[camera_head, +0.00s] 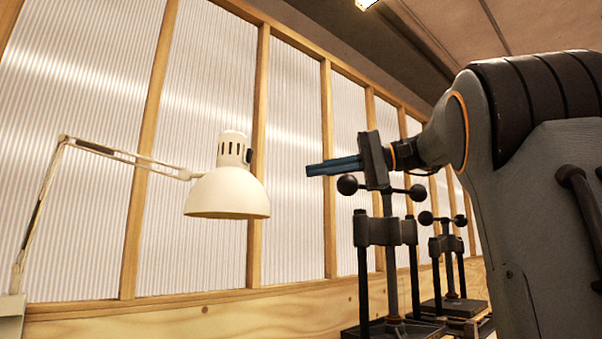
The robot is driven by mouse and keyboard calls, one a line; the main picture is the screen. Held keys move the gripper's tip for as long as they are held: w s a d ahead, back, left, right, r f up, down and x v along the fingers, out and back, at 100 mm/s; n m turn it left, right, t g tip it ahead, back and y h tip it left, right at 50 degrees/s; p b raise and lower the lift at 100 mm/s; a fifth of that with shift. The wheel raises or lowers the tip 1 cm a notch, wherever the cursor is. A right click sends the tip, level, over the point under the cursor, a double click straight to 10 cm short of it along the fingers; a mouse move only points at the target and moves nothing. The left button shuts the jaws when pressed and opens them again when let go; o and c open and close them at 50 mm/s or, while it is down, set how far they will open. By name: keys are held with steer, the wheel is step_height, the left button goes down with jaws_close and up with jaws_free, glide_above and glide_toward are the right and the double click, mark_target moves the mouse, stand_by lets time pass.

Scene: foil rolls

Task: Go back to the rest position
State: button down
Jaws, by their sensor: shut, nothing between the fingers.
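My gripper (334,166) is in the middle right of the head view, held up in the air and pointing left. Its blue fingers are together and hold nothing. My grey arm (535,190) fills the right side of the picture. The gripper looks to be above or in front of a black press stand; the exact depth between them is hard to tell. No foil rolls are in view.
A cream desk lamp (228,192) hangs left of my gripper on a jointed arm. Two black press stands (384,232) (447,250) with ball-ended handles stand below and right. Behind runs a wall of ribbed panels and wooden posts (261,150). Air between lamp and fingers is clear.

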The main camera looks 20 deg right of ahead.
steer(key=shift+s+d+f, duration=0.1)
steer(key=shift+s+d, duration=0.1)
steer(key=shift+d, duration=0.1)
stand_by(0.4)
